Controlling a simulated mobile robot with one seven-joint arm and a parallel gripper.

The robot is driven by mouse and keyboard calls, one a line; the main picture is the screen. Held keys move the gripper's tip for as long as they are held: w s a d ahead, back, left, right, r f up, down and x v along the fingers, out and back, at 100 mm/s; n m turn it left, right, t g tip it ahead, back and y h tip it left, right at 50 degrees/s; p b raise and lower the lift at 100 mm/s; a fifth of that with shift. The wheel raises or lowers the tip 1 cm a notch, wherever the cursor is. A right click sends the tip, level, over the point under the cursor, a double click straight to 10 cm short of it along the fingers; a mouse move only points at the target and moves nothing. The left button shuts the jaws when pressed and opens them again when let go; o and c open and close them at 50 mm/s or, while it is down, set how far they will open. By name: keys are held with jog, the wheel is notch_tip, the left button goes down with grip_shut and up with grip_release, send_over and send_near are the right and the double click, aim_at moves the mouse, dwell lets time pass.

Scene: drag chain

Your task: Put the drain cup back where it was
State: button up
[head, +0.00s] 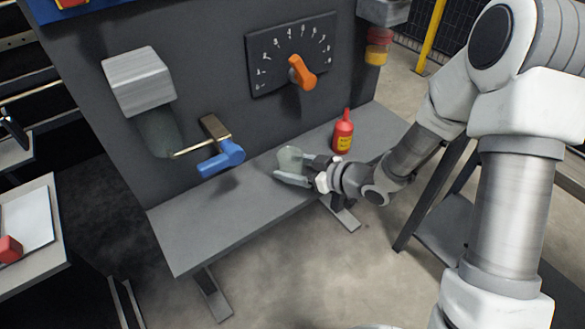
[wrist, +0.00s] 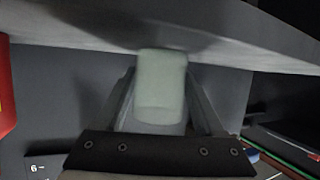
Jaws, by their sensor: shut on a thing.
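The drain cup (head: 291,157), a pale green translucent cup, is between the fingers of my gripper (head: 290,169) over the middle of the grey shelf. In the wrist view the cup (wrist: 160,88) sits between both fingers of my gripper (wrist: 162,105), which is shut on it. I cannot tell whether the cup touches the shelf. A grey box-shaped housing (head: 139,82) is on the panel to the left, with a dark translucent bowl (head: 158,134) below it. The cup is to the right of this housing and lower.
A blue-handled lever (head: 221,159) sticks out between housing and cup. A red bottle (head: 343,133) stands on the shelf (head: 205,222) just right of my gripper. An orange-knobbed dial (head: 302,73) is above. A red and yellow bowl (head: 377,46) hangs upper right. The shelf's left part is clear.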

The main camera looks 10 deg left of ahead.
jog(key=o, duration=1.5)
jog(key=shift+f, duration=0.1)
jog(key=shift+r, duration=0.3)
jog(key=p+v, duration=0.3)
jog(key=v, duration=0.9)
jog(key=shift+f+p, duration=0.1)
jog(key=shift+p, duration=0.3)
